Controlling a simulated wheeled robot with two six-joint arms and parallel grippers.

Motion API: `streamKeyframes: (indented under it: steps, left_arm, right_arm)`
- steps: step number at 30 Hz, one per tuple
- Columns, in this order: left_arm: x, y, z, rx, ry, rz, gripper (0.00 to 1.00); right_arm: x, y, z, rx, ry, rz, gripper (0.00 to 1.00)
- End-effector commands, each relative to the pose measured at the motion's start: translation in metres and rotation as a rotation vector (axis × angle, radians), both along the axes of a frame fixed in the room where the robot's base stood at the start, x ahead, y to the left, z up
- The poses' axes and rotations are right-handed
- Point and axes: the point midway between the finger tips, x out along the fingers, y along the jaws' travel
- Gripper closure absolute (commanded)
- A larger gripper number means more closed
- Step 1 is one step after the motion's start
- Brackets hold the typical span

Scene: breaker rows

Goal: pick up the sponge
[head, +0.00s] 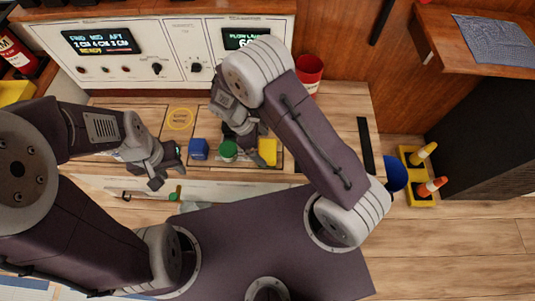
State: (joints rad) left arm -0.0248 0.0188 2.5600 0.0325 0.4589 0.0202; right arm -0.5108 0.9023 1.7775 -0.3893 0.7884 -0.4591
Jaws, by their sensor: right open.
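A yellow block (268,152) stands on the wooden counter (345,105); it may be the sponge, but I cannot tell for sure at this size. My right gripper (243,143) is open over the counter, pointing down between the yellow block and a green round object (228,150). Part of the yellow block's left side is close to or behind a finger; I cannot tell if they touch. My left gripper (168,172) is near the counter's front edge, left of a blue cube (198,149). Its jaw gap is unclear.
A control panel with a display (103,41) and knobs stands behind the counter. A red cup (308,74) is at the back right. Small cones (432,187) stand in a yellow tray on the floor at right.

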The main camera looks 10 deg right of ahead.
Motion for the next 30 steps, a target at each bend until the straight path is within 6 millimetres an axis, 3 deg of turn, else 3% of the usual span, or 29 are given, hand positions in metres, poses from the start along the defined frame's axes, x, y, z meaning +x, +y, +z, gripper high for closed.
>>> streamKeyframes:
  steps: [5,12,19,24,25,30]
  left_arm:
    - [0.000,0.000,-0.007,0.000,0.000,0.000,0.64]
    - [0.000,0.000,-0.031,0.000,0.000,0.000,0.64]
    - [0.000,0.000,-0.029,0.000,0.000,0.000,0.64]
    - [0.000,0.000,-0.029,0.000,0.000,0.000,0.64]
    - [0.000,0.000,-0.029,0.000,0.000,0.000,0.64]
    - [0.000,0.000,-0.029,0.000,0.000,0.000,0.64]
  right_arm:
    - [0.000,-0.003,-0.010,0.000,0.000,-0.001,0.00]
    - [-0.002,-0.017,-0.050,-0.001,0.001,-0.001,0.00]
    - [-0.002,-0.019,-0.050,0.001,-0.002,-0.001,0.00]
    - [-0.002,-0.018,-0.050,0.001,-0.002,-0.001,0.47]
    - [-0.002,-0.018,-0.050,0.001,-0.002,-0.001,0.52]
    - [-0.002,-0.018,-0.050,0.001,-0.002,-0.001,0.53]
